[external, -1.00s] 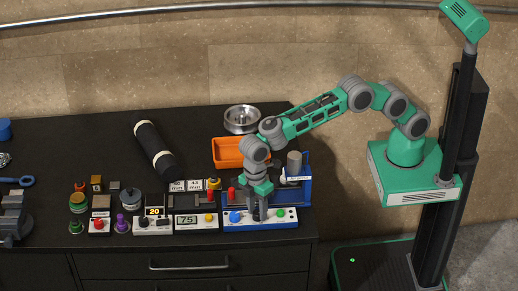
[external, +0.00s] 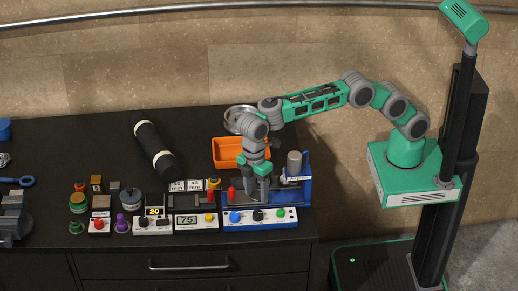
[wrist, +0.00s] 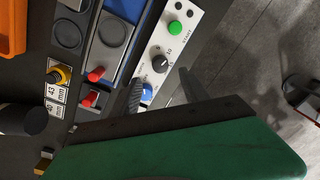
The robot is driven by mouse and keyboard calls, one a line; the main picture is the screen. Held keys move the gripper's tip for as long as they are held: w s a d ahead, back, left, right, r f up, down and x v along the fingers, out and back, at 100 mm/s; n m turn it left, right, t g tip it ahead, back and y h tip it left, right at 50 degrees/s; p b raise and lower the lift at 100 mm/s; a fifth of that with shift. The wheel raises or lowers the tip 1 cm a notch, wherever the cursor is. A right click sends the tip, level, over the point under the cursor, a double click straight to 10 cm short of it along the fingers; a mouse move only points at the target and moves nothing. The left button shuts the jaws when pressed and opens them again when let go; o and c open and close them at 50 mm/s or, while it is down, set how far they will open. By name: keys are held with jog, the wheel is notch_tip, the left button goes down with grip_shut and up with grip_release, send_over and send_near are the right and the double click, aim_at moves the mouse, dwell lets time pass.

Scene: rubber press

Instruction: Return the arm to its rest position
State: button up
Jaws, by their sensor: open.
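My arm reaches from its green base at the right over the black bench (external: 60,160). My gripper (external: 258,196) points down above the front right of the bench, just behind the control strip (external: 290,215) with blue, black and green knobs. In the wrist view, my gripper (wrist: 160,92) has its two fingers apart with nothing between them. The control strip (wrist: 185,25) with its green and black knobs lies below, and the blue knob is partly hidden by a finger.
The blue press (external: 305,190) with a grey cylinder stands right of my gripper. A display box (external: 187,221) reading 75 and red-handled parts (wrist: 95,74) are close by. A black roll (external: 153,148) lies farther left.

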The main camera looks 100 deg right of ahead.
jog(key=s+d+r+m+t, duration=0.2)
jog(key=s+d+r+m, duration=0.2)
jog(key=s+d+r, duration=0.7)
jog(key=s+d+f+m+t, duration=0.1)
jog(key=s+d+f+m, duration=0.1)
jog(key=s+d, duration=0.3)
jog(key=s+d+f+m+t, duration=0.1)
jog(key=s+d+f+m, duration=0.1)
jog(key=s+d, duration=0.4)
jog(key=s+f, duration=0.1)
jog(key=s, duration=0.4)
jog(key=shift+s+d+f+t, duration=0.2)
jog(key=shift+d+f+t, duration=0.1)
jog(key=shift+t, duration=0.1)
dwell(1.1)
